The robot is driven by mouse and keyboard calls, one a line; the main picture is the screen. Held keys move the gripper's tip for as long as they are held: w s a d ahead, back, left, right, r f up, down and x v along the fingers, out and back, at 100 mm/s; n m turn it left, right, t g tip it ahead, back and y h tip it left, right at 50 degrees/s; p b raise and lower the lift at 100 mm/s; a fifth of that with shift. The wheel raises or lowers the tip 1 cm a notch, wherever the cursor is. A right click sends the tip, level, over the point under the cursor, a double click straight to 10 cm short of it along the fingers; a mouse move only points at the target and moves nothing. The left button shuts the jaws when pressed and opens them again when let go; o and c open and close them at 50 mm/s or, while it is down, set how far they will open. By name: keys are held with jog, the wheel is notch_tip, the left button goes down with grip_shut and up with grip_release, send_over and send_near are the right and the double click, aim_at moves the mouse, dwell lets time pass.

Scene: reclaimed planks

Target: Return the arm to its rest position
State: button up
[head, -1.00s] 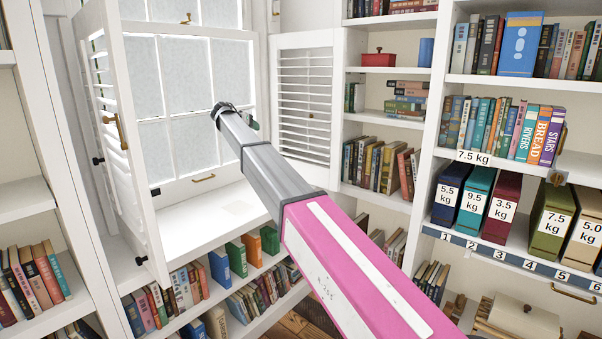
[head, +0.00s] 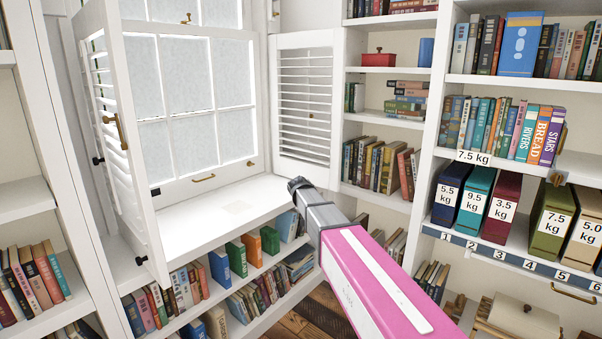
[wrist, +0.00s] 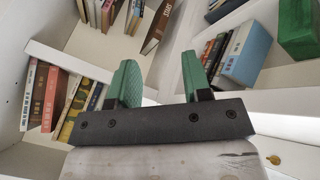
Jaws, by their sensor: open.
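My arm (head: 375,285) is pink and grey and reaches up from the bottom right in the head view. Its dark end sits in front of the right end of the white window sill, and my fingers cannot be made out there. In the wrist view my gripper (wrist: 163,82) has two green fingers held apart on a dark bar. Nothing is between the fingers. Bookshelves show beyond them.
A window (head: 195,95) with white louvred shutters (head: 305,100) stands behind the sill (head: 215,215). Low shelves of books lie under it. Tall bookcases flank it. Weight-labelled binders (head: 500,205) stand on the right over numbered slots.

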jog(key=s+d+f+g+y, duration=0.1)
jog(key=s+d+f, duration=0.3)
jog(key=s, duration=0.6)
jog(key=s+d+f+g+y, duration=0.1)
jog(key=s+d+f+y, duration=0.1)
jog(key=s+d+f, duration=0.3)
jog(key=s+d+f+g+y, duration=0.1)
jog(key=s+d+f, duration=0.3)
jog(key=s, duration=1)
notch_tip(320, 180, down, 2)
jog(key=shift+s+d+f+g+y, duration=0.1)
jog(key=shift+s+d+g+y, duration=0.2)
jog(key=shift+g, duration=0.2)
